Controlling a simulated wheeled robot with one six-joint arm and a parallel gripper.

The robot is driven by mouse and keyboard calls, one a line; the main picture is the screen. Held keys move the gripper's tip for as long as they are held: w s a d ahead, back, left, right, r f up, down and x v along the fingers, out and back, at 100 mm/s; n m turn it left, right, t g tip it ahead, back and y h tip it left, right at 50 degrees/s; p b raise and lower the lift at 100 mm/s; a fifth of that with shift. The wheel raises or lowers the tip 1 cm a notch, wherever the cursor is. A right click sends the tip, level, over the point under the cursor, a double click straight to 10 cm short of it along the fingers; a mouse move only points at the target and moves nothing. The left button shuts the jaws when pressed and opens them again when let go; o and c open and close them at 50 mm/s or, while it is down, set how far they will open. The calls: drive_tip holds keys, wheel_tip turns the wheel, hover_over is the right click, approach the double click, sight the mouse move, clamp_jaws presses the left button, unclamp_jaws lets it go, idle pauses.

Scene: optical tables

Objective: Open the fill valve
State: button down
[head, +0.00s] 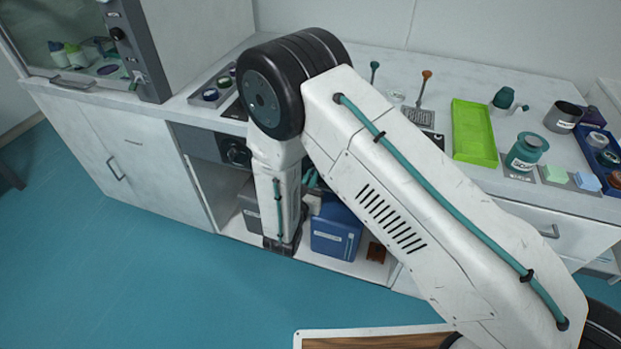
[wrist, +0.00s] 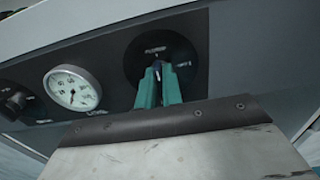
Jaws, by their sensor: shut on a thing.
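In the wrist view, a round black dial (wrist: 185,57) sits on a dark grey panel, with small lettering above its centre that is too blurred to read surely. My gripper (wrist: 158,75) has two teal fingers, shut on this grip from below in the picture. The fingers hide the lower middle of the dial.
A round white gauge (wrist: 72,88) is left of the dial, with another black knob (wrist: 14,100) farther left. In the head view, a blue container (head: 336,232) stands in the open space under the bench. Open teal floor (head: 130,260) lies in front.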

drive_tip(key=shift+m, duration=0.3)
drive_tip(key=shift+s+d+f+m, duration=0.1)
drive_tip(key=shift+m, duration=4.2)
drive_tip(key=shift+d+f+m, duration=0.1)
drive_tip(key=shift+m, duration=4.2)
drive_tip(key=c, duration=1.6)
unclamp_jaws()
drive_tip(key=shift+o, duration=0.2)
drive_tip(key=v, duration=0.7)
drive_tip(key=shift+s+a, duration=0.2)
drive_tip(key=shift+s, duration=0.15)
